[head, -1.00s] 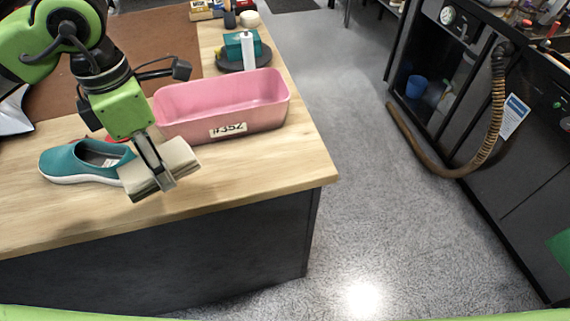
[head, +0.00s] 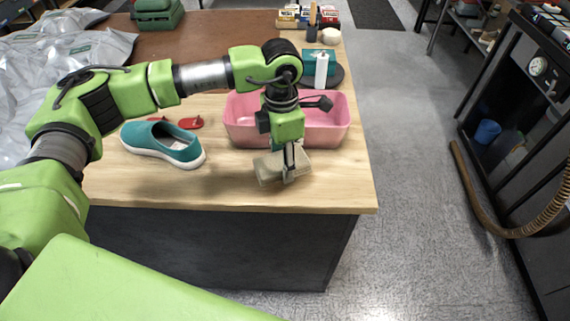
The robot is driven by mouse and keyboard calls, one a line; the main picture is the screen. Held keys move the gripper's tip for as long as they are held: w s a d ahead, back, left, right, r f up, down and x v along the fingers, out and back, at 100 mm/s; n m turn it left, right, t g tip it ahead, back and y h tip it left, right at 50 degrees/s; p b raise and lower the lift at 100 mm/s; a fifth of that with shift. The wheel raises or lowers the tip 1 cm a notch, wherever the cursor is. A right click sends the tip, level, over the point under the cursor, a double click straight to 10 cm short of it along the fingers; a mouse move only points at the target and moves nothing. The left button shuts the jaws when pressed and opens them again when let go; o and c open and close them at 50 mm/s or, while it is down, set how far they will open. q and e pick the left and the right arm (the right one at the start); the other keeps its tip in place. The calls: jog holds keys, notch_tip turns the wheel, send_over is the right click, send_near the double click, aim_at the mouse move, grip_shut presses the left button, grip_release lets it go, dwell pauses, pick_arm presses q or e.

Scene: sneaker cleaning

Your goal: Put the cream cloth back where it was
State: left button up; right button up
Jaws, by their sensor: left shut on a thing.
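The folded cream cloth (head: 270,169) is held in my left gripper (head: 290,175), in front of the pink bin near the front edge of the wooden table (head: 330,190). The gripper points down and is shut on the cloth. I cannot tell whether the cloth touches the tabletop. The teal sneaker (head: 165,143) stands on the table to the left of the cloth, apart from it. My right gripper is not in view.
The pink bin (head: 336,128) stands just behind the gripper. Small red items (head: 190,123) lie behind the sneaker. A teal box on a dark round stand (head: 318,68) and several small boxes (head: 300,15) are farther back. Crumpled silvery plastic (head: 60,60) lies at left. Bare wood lies around the cloth.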

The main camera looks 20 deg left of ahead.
pick_arm(q)
jog(key=shift+w+d+f+p, duration=0.2)
jog(key=shift+w+f+p, duration=0.15)
jog(key=shift+f, duration=0.25)
notch_tip(320, 180, down, 2)
jog(key=shift+f+p, duration=0.1)
jog(key=shift+p, duration=0.6)
jog(key=shift+f, duration=0.25)
jog(key=shift+f, duration=0.1)
jog(key=shift+f+b, duration=0.2)
jog(key=shift+b, duration=0.15)
jog(key=o, duration=1.3)
jog(key=shift+r, duration=0.1)
